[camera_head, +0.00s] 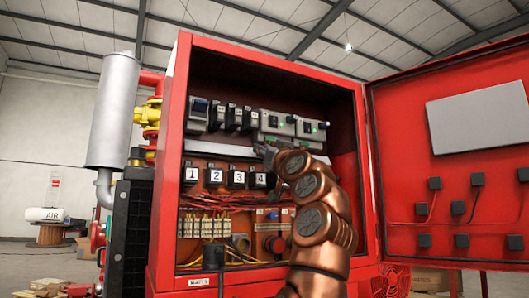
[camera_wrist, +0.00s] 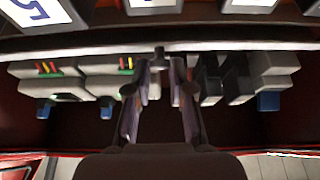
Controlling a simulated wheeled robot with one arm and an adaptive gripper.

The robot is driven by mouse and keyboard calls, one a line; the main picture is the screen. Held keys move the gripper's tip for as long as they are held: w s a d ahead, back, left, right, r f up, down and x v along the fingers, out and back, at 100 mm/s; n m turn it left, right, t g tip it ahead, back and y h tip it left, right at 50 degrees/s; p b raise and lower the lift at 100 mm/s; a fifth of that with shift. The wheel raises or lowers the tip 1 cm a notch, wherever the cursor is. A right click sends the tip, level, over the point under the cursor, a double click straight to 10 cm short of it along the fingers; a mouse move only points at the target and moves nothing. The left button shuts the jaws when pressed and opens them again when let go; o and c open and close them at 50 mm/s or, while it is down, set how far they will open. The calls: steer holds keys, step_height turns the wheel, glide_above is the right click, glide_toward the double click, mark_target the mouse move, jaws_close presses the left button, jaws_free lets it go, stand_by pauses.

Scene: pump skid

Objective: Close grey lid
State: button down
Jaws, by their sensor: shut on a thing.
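The grey lid (camera_head: 215,149) is a long pale strip running across the inside of the red cabinet, between the upper row of devices and the numbered row below. In the wrist view it is a narrow band (camera_wrist: 245,46) across the top. A small dark knob (camera_wrist: 160,53) stands out from its edge. My gripper (camera_wrist: 160,64) has its fingertips drawn in on this knob, one on each side. In the head view my gripper (camera_head: 265,152) is at the strip's right part and my arm hides what lies behind it. How far the lid is tilted is hard to tell.
Numbered black blocks (camera_head: 213,177) sit below the strip, with red wires and terminals (camera_head: 203,226) under them. Breakers and grey modules (camera_head: 277,123) sit above. The red cabinet door (camera_head: 450,160) stands open at the right. A grey tank (camera_head: 113,110) stands at the left.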

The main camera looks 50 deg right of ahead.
steer(key=shift+w+d+f+t+h+b, duration=0.15)
steer(key=shift+w+f+t+h+b, duration=0.15)
steer(key=shift+f+t+b, duration=0.5)
stand_by(1.1)
steer(key=shift+w+f+t+h+b, duration=0.15)
steer(key=shift+t+h+b, duration=0.2)
steer(key=shift+t, duration=0.85)
steer(key=shift+w+f, duration=0.1)
steer(key=c, duration=1.1)
jaws_free()
steer(key=shift+d, duration=0.1)
steer(key=shift+f, duration=0.1)
